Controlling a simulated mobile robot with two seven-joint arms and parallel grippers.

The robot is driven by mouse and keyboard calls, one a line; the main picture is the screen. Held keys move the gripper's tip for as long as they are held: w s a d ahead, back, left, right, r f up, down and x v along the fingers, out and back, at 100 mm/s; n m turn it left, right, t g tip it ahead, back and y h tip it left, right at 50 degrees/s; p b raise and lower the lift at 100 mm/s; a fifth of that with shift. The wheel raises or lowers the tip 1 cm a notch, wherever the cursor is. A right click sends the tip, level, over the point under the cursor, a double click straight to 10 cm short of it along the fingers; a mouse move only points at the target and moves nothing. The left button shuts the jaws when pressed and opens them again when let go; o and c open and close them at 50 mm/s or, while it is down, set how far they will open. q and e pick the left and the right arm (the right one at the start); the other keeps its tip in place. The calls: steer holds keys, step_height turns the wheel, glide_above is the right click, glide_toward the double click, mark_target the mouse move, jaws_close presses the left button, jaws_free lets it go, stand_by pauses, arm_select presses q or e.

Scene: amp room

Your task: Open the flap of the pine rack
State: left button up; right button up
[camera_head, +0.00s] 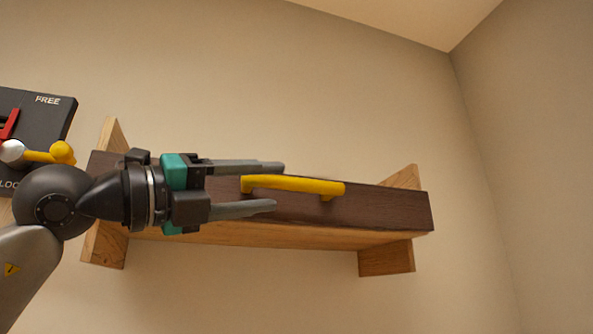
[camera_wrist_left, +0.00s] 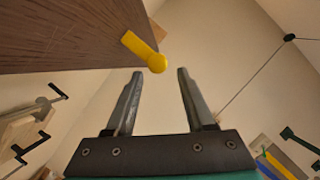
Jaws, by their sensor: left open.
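The pine rack (camera_head: 386,258) is mounted on the wall, with light wood end brackets and a pale underside. Its flap (camera_head: 385,206) is a dark brown front board, which looks shut. A yellow bar handle (camera_head: 310,186) runs lengthwise on the flap. My left gripper (camera_head: 279,187) comes in from the left in front of the flap. Its fingers are open, above and below the handle's left part in the head view. In the left wrist view, the handle (camera_wrist_left: 142,48) lies just beyond the fingertips (camera_wrist_left: 160,72), with nothing between the fingers. My right gripper is not in view.
A dark wall panel (camera_head: 40,110) marked FREE, with a red part and a yellow lever (camera_head: 48,155), hangs left of the rack. The wall right of and below the rack is bare. The left wrist view shows blurred tool-like items at both sides.

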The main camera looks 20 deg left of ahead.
mark_target(283, 186)
arm_select(q)
steer(key=p+x, duration=0.2)
steer(key=x, duration=0.4)
steer(key=shift+c, duration=0.2)
jaws_close()
stand_by(1.1)
